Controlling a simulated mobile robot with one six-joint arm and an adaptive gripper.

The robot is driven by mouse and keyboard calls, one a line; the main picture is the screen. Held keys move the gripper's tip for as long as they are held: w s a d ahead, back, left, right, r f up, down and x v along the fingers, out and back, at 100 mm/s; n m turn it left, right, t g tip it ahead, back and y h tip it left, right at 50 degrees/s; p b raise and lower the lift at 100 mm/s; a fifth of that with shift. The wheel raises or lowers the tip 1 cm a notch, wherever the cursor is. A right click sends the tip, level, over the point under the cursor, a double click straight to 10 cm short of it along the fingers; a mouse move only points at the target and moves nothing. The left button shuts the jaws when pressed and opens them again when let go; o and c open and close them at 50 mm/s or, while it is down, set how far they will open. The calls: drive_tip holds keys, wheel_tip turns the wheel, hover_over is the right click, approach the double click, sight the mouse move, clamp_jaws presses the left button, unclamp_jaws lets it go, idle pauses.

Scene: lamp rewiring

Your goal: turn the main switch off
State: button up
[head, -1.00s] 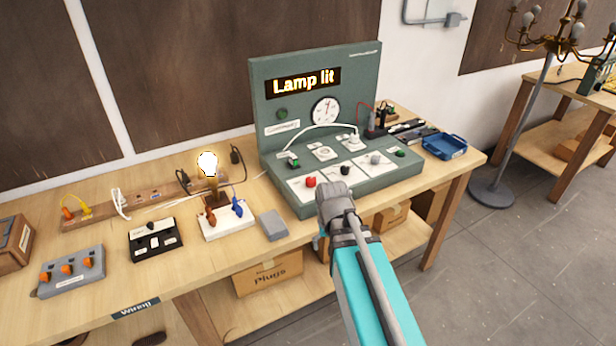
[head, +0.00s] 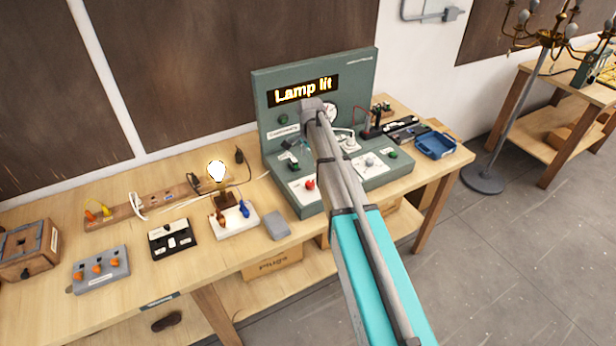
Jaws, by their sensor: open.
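The grey-green test panel (head: 262,100) stands on the bench, its display (head: 290,92) reading "Lamp lit". On its sloped base are a red knob (head: 310,184), a small green-marked part (head: 292,164) at the left, a grey knob (head: 370,161) and a green button (head: 392,154). Labels are too small to read, so I cannot tell which control is the main switch. A bulb (head: 217,172) glows on its white base. My gripper (head: 304,147) is over the panel's left part, apparently above the base; its fingers are small and mostly hidden. My arm covers the panel's middle, including the black knob.
A grey block (head: 277,225) lies left of the panel. A black switch box (head: 172,239), a grey box with orange switches (head: 101,269) and a power strip (head: 120,214) are farther left. A blue tray (head: 436,146) is at the right. Cables cross behind the bulb.

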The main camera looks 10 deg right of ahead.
sight(309, 184)
drive_tip(key=shift+w+r, duration=0.25)
drive_tip(key=shift+w, duration=0.15)
drive_tip(key=shift+f, duration=0.2)
wheel_tip(309, 184, down, 14)
drive_tip(key=b, duration=1.3)
drive_tip(key=shift+r+b, duration=0.25)
drive_tip(key=shift+b, duration=0.15)
drive_tip(key=c, duration=1.1)
drive_tip(key=shift+a, duration=0.2)
drive_tip(key=shift+c, duration=0.2)
drive_tip(key=shift+d, duration=0.1)
